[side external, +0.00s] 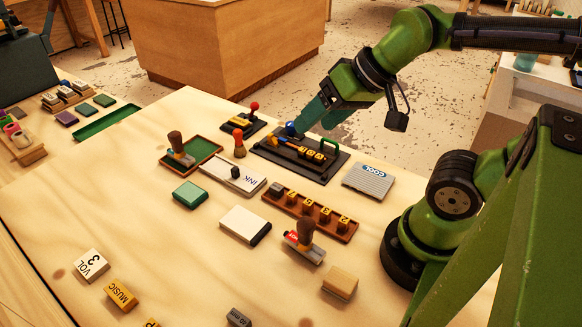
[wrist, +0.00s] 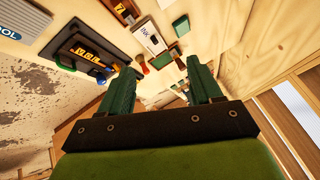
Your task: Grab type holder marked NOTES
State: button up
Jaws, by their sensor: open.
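No lettering reading NOTES is legible in either view. A type holder with yellow letter blocks, a blue knob and a green handle lies on a black tray (side external: 325,166). Its yellow blocks (side external: 312,155) are too small to read for sure; they also show in the wrist view (wrist: 87,54). A second, smaller holder with a red knob and yellow piece (side external: 241,121) is behind it to the left. My gripper (side external: 301,128) is close to the blue-knob end of the larger holder. In the wrist view my gripper (wrist: 162,68) is open with nothing held between the fingers.
A white INK pad (side external: 232,176), a green tray with a stamp (side external: 192,155) and a red-knobbed stamp (side external: 239,144) lie left of the black tray. A COOL box (side external: 368,181) lies right. A brown rack (side external: 309,214) stands in front. The table's left middle is clear.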

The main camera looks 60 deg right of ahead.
jog(key=a+f+n+g, duration=0.1)
jog(key=a+n+g, duration=0.1)
jog(key=a, duration=0.3)
jog(key=g+h, duration=0.2)
jog(key=g, duration=0.3)
send_over(305, 223)
jog(key=shift+n, duration=0.3)
jog(key=f, duration=1.1)
jog(key=shift+w+a+f, duration=0.15)
jog(key=shift+a+f, duration=0.1)
jog(key=shift+f, duration=0.1)
jog(key=shift+s+d+f, duration=0.1)
jog(key=shift+d+f, duration=0.1)
jog(key=shift+f, duration=1.2)
jog(key=shift+s+d+f, duration=0.1)
jog(key=shift+d+f, duration=0.05)
jog(key=shift+f, duration=1.2)
jog(key=shift+c, duration=0.3)
grip_shut()
jog(key=shift+r, duration=0.1)
